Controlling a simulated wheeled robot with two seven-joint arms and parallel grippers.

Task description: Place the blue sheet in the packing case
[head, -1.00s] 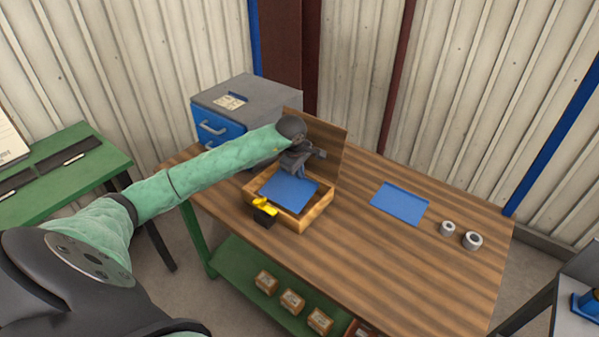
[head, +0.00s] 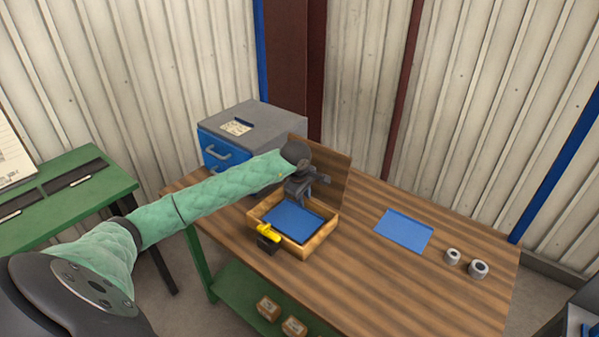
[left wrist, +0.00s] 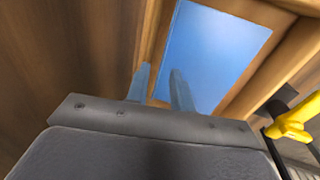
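The blue sheet (head: 293,222) lies inside the open wooden packing case (head: 317,243), whose lid (head: 327,170) stands up at the back. The sheet looks about flat, within the case's walls. In the left wrist view the sheet (left wrist: 212,50) shows beyond my fingertips, with the case's rim around it. My left gripper (left wrist: 160,88) has its two fingers apart with nothing between them. In the head view the left gripper (head: 298,196) is over the case's back edge, above the sheet. My right gripper is in neither view.
A yellow-and-black clamp-like piece (head: 268,236) sits at the case's front left. A second flat blue piece (head: 404,230) lies on the workbench (head: 400,290), with two metal rings (head: 478,268) to its right. A blue-grey drawer cabinet (head: 222,150) stands behind. The bench's front right is clear.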

